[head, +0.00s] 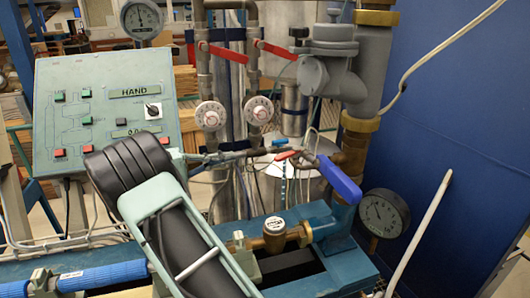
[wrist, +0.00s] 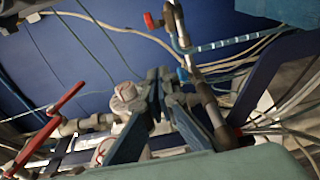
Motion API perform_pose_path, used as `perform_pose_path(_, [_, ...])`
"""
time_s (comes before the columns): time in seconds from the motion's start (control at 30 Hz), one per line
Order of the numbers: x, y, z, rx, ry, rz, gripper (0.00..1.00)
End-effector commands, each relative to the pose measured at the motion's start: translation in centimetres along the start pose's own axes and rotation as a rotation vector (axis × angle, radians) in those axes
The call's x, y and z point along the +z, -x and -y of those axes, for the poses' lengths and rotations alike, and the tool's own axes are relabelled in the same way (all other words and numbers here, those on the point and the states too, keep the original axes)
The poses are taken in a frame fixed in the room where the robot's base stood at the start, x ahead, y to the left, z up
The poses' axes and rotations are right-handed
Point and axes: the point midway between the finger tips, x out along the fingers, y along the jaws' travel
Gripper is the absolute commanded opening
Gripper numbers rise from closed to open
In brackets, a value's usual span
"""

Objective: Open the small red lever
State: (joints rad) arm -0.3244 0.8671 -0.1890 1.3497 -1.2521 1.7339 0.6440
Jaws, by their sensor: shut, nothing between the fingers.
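The small red lever (head: 287,155) sits on the thin horizontal pipe, just left of the big blue lever (head: 338,180) in the head view. My gripper (head: 236,156) reaches in from the left and is left of the small red lever, apparently apart from it. In the wrist view my gripper (wrist: 158,82) has its blue-grey fingers converging at the tips, shut with nothing held. A small red part (wrist: 151,20) on a pipe shows above the fingertips there; I cannot tell whether it is the same lever.
Two longer red levers (head: 223,52) (head: 275,49) are on the upright pipes behind. A green control panel (head: 105,115) stands left. A brass-fitted pipe (head: 358,125) and a pressure gauge (head: 384,213) are right. A brass meter (head: 274,233) is below on the blue bench.

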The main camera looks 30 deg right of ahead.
Motion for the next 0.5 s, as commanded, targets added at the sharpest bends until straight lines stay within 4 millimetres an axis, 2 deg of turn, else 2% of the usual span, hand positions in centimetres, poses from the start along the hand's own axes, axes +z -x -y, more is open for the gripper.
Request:
perform_pose_path(0.17, [-0.1, -1.5, -0.3, 0.020, 0.002, 0.003, 0.00])
perform_pose_path(0.5, [0.0, -8.6, -0.6, 0.017, 0.003, 0.005, 0.00])
